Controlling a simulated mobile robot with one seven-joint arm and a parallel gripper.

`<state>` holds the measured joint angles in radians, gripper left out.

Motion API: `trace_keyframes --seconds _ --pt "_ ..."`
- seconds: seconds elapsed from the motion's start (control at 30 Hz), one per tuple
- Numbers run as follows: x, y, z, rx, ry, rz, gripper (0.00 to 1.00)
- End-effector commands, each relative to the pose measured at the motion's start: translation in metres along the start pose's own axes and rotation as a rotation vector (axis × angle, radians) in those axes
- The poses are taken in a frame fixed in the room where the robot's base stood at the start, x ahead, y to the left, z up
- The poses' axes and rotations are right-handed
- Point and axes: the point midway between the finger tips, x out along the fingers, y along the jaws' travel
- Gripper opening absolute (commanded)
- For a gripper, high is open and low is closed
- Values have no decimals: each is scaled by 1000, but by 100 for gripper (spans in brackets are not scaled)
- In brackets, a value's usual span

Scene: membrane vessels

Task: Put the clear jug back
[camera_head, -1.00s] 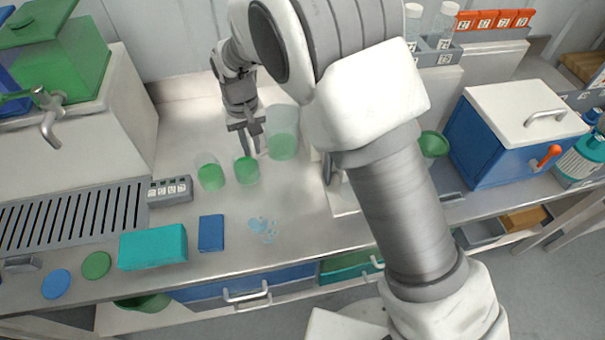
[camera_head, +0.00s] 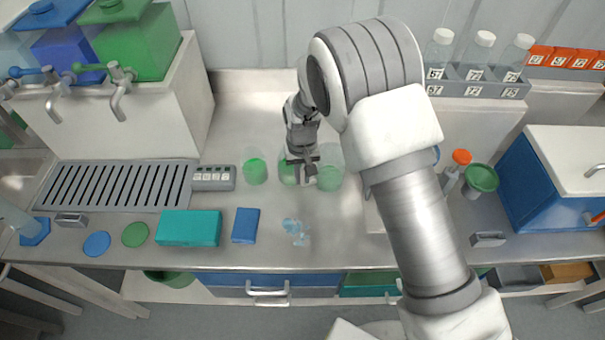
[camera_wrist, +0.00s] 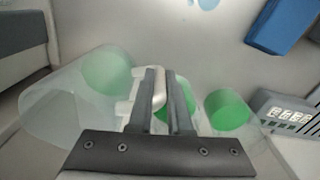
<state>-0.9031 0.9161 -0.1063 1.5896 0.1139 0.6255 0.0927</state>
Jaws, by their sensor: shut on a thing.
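The clear jug (camera_head: 330,168) stands on the counter with green liquid in its lower part. It is the rightmost of three clear vessels. In the wrist view, the jug (camera_wrist: 55,112) is at the left, and its pale handle (camera_wrist: 158,92) lies between my fingers. My gripper (camera_head: 306,180) is at the jug's left side, shut on this handle; it also shows in the wrist view (camera_wrist: 167,85). I cannot tell whether the jug's base touches the counter.
Two smaller clear vessels with green liquid stand left of the jug: a middle one (camera_head: 286,170), partly behind my gripper, and a left one (camera_head: 255,170). A small numbered block (camera_head: 213,178), a teal box (camera_head: 189,228), a blue box (camera_head: 245,225) and a pale blue spill (camera_head: 296,230) are nearby.

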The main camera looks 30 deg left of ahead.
Motion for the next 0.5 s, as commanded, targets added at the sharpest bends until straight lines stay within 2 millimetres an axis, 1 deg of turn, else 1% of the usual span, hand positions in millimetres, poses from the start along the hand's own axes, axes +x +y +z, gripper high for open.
trace_keyframes --seconds 0.13,0.27,0.3,0.43,0.47,0.5 --pt "-1 0 -1 0 2 0 0" --pt "3 0 -1 0 2 0 0" --pt "3 0 0 0 1 0 20" --pt "2 0 0 0 1 0 44" --pt "2 0 0 0 1 0 47" --pt "2 0 0 0 1 0 47"
